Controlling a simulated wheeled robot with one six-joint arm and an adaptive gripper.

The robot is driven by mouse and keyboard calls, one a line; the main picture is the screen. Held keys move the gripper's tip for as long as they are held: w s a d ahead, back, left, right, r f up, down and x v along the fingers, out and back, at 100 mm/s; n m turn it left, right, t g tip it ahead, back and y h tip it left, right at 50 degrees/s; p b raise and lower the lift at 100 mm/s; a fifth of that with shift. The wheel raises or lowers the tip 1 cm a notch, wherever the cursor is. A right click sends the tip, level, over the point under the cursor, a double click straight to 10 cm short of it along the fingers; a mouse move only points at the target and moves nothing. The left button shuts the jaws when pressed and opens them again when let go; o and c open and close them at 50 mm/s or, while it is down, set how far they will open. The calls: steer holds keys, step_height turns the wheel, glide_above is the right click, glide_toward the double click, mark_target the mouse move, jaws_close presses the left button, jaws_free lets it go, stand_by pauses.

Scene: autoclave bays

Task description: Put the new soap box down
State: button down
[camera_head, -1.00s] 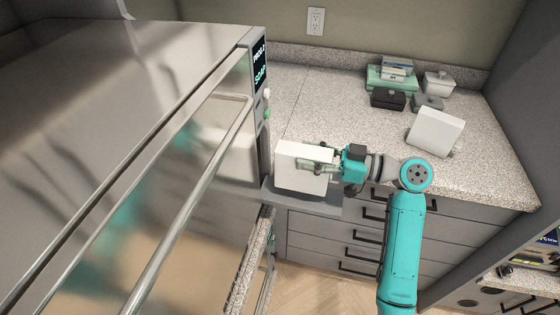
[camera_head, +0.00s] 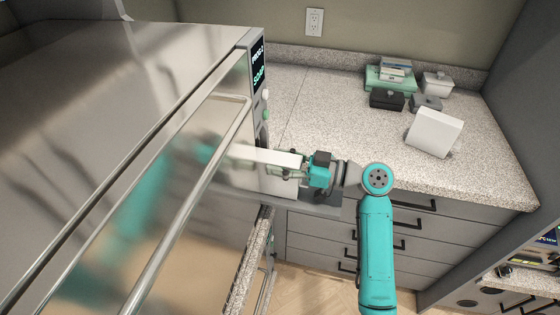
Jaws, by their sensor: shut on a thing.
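My gripper (camera_head: 292,172) is shut on a white box (camera_head: 281,179), the soap box, at the side of the steel machine. The box is close against the machine's control panel, over a grey ledge (camera_head: 318,208) at the counter's front edge. Whether its bottom touches the ledge is hidden. Part of the box's near face shows below the fingers. The machine (camera_head: 110,95) has a display (camera_head: 258,65) that includes the word SOAP. Its glossy front mirrors the box and my arm.
Another white box (camera_head: 434,132) sits tilted on the speckled counter (camera_head: 340,115) at right. Behind it are a green box (camera_head: 378,80) with smaller boxes on top, a black box (camera_head: 387,100), a white lidded box (camera_head: 438,82) and a grey box (camera_head: 426,102). The middle counter is clear.

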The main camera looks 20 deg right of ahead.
steer(key=c, duration=0.5)
jaws_free()
steer(key=shift+f, duration=0.1)
steer(key=shift+c, duration=0.2)
steer(key=v, duration=1.2)
